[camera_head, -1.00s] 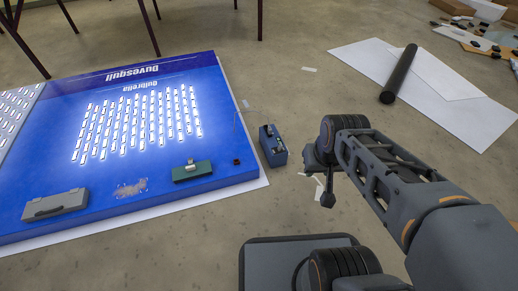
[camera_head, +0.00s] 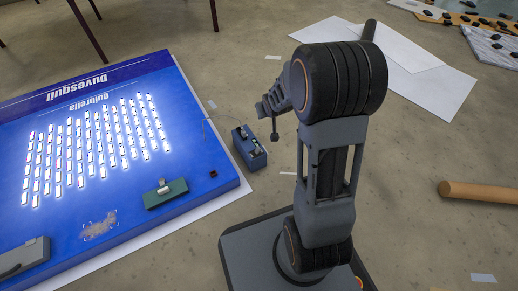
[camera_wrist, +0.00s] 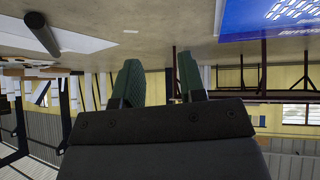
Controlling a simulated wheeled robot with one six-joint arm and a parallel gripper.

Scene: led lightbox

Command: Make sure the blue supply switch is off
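The blue supply (camera_head: 249,148) is a small dark blue box on the floor at the right edge of the lit blue lightbox panel (camera_head: 150,110). Small fittings and a thin wire show on its top; I cannot tell the switch's position. In the head view, my arm's end is just above and right of the supply in the picture, apart from it and partly behind my arm. In the wrist view, my gripper (camera_wrist: 158,78) has its two green fingers apart with nothing between them. The supply does not show in that view.
A green block (camera_head: 166,194) and a grey case (camera_head: 25,257) lie on the panel. White sheets (camera_head: 420,85) and a brown roll (camera_head: 480,191) lie on the floor at right. Table legs (camera_head: 88,30) stand at the back. Floor around the supply's near side is clear.

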